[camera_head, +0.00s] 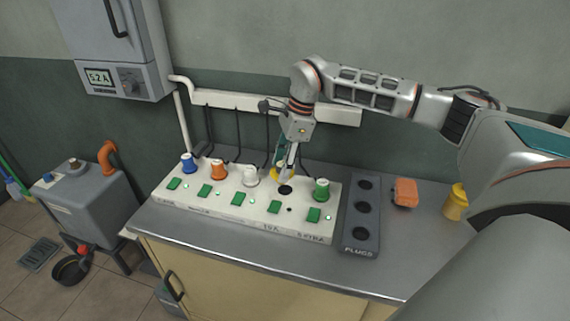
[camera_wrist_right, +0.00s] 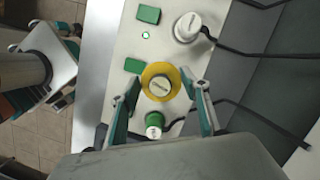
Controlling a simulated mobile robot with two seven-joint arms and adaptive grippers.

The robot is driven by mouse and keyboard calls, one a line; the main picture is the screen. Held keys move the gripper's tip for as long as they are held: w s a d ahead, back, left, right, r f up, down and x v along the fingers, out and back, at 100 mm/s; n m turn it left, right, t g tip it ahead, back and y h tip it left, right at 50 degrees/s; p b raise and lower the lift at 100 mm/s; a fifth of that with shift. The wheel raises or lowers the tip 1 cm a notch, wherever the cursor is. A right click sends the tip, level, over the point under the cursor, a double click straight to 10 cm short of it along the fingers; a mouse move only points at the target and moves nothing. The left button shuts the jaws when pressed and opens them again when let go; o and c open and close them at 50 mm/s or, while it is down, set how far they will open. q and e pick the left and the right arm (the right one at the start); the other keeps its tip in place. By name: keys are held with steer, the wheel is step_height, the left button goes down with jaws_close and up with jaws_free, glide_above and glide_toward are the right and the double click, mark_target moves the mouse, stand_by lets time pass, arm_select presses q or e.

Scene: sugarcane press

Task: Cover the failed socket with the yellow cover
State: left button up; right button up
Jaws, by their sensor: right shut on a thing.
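The yellow cover (camera_head: 281,178) is round with a pale knob on top. It also shows in the wrist view (camera_wrist_right: 149,88). My right gripper (camera_head: 286,166) is shut on it, with its fingers on either side in the wrist view. The cover appears to be held a little above the white socket panel (camera_head: 232,213). The dark empty socket (camera_head: 285,190) is the fourth in the row, and its indicator (camera_head: 289,210) looks unlit. In the wrist view the cover hides this socket. My left gripper is out of view.
Blue (camera_head: 188,163), orange (camera_head: 218,170), white (camera_head: 250,176) and green (camera_head: 321,189) plugs sit in the other sockets, close around the gripper. Dark cables hang behind. A grey plug holder (camera_head: 360,232), an orange block (camera_head: 405,192) and a yellow cup-like item (camera_head: 455,204) stand to the right.

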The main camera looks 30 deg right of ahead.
steer(key=shift+w+d+f+m, duration=0.1)
steer(key=shift+w+d+m, duration=0.15)
steer(key=shift+d+m, duration=0.25)
steer(key=shift+w+d+f+m, duration=0.1)
steer(key=shift+w+d+m, duration=0.1)
steer(key=shift+d+m, duration=0.25)
step_height(320, 180, down, 5)
steer(key=b, duration=0.4)
steer(key=shift+a, duration=0.1)
steer(key=shift+f+b, duration=0.3)
steer(key=shift+b, duration=0.05)
steer(key=shift+p, duration=0.3)
